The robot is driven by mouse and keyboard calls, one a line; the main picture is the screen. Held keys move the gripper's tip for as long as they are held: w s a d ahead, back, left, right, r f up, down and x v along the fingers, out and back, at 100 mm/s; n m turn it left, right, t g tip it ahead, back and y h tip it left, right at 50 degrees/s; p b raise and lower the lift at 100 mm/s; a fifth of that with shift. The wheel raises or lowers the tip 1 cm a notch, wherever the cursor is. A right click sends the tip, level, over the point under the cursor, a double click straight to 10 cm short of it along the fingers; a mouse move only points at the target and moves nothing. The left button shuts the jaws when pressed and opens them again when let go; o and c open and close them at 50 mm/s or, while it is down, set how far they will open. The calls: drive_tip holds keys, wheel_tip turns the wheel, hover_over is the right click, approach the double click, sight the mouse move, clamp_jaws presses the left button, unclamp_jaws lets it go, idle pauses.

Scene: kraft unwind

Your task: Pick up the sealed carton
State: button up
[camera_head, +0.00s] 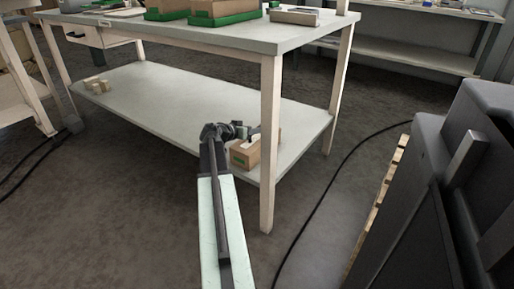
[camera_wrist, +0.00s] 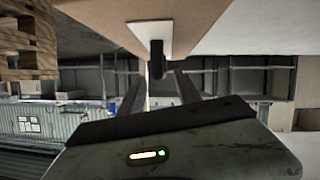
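The carton (camera_head: 247,152) is a small brown box with a white patch on top and a green mark on its side. It sits on the lower shelf (camera_head: 165,100) of the workbench, near the front right leg. My gripper (camera_head: 242,131) is at the carton's far left upper side, partly in front of the shelf. A tan face with a white label, likely the carton (camera_wrist: 100,14), fills the top of that view. Whether a finger touches it I cannot tell.
The bench leg (camera_head: 270,145) stands close to the right of the carton. The bench top (camera_head: 190,35) overhangs the shelf and bears green-based boxes (camera_head: 222,12). Small tan blocks (camera_head: 96,85) lie at the shelf's left end. A cable (camera_head: 335,180) crosses the floor.

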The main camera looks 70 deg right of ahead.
drive_tip(key=x, duration=0.3)
drive_tip(key=shift+f+b, duration=0.15)
drive_tip(key=shift+b, duration=0.15)
drive_tip(key=shift+a, duration=0.1)
clamp_jaws()
idle(0.9)
